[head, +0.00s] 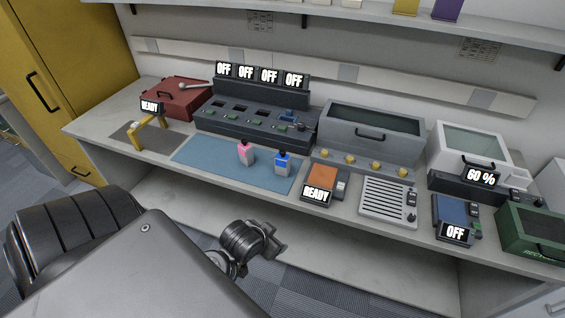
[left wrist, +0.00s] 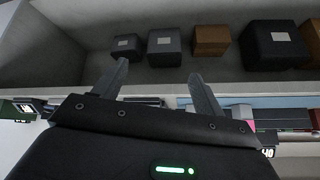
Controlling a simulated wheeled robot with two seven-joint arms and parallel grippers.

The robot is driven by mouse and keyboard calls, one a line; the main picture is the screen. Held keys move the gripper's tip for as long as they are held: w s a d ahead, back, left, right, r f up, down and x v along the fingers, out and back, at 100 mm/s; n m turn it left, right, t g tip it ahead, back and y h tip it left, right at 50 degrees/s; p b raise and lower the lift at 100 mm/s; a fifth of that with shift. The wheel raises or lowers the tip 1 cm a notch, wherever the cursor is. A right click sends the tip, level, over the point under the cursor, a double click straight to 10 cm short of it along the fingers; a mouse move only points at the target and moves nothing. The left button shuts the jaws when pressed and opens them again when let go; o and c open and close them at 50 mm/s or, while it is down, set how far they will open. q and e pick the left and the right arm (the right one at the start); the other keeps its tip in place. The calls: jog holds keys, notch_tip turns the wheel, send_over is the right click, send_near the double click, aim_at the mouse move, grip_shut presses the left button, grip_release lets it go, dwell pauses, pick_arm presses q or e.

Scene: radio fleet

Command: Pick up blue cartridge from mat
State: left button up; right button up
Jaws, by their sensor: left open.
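The blue cartridge (head: 283,163) stands upright on the blue mat (head: 205,168), near its right end. A pink cartridge (head: 246,154) stands on the mat to its left. My left gripper (head: 274,243) is in front of the counter, below its front edge and apart from both cartridges. In the left wrist view my left gripper (left wrist: 158,70) is open, with nothing between its fingers. That view is upside down and shows a strip of the mat (left wrist: 270,101); I cannot make out the blue cartridge there. My right gripper is not in view.
An orange-topped READY device (head: 321,182) sits right of the mat. A dark four-slot OFF unit (head: 255,125) stands behind it. A yellow bracket (head: 149,133) is to the left. Several boxes, one brown (left wrist: 211,40), show in the left wrist view. The mat's left part is clear.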

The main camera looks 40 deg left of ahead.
aim_at(284, 156)
pick_arm(q)
jog(key=shift+w+a+r+n+t+y+p, duration=0.1)
jog(key=shift+w+a+r+n+t+y, duration=0.75)
jog(key=shift+w+a, duration=2.1)
jog(key=shift+w+a+r+n+t+y+p, duration=0.2)
jog(key=shift+w+a+r+n+t, duration=0.3)
jog(key=shift+w+a+r+t, duration=2.3)
jog(key=shift+w+a+f+n+g+y+p, duration=0.1)
jog(key=shift+w+a+f+n+g+y, duration=0.4)
jog(key=shift+w+a, duration=2.65)
jog(key=w+d, duration=0.1)
jog(key=w, duration=0.1)
jog(key=w+d, duration=0.1)
jog(key=shift+w+d+r+p, duration=0.1)
jog(key=shift+w+d+p, duration=0.2)
jog(key=shift+w+d, duration=0.1)
jog(key=shift+g, duration=0.25)
jog(key=p+x, duration=0.1)
jog(key=x, duration=0.3)
jog(key=shift+w+d, duration=0.1)
jog(key=shift+d, duration=0.05)
jog(key=c, duration=1.1)
notch_tip(284, 156, up, 10)
jog(key=shift+f+b, duration=0.1)
jog(key=shift+b, duration=0.8)
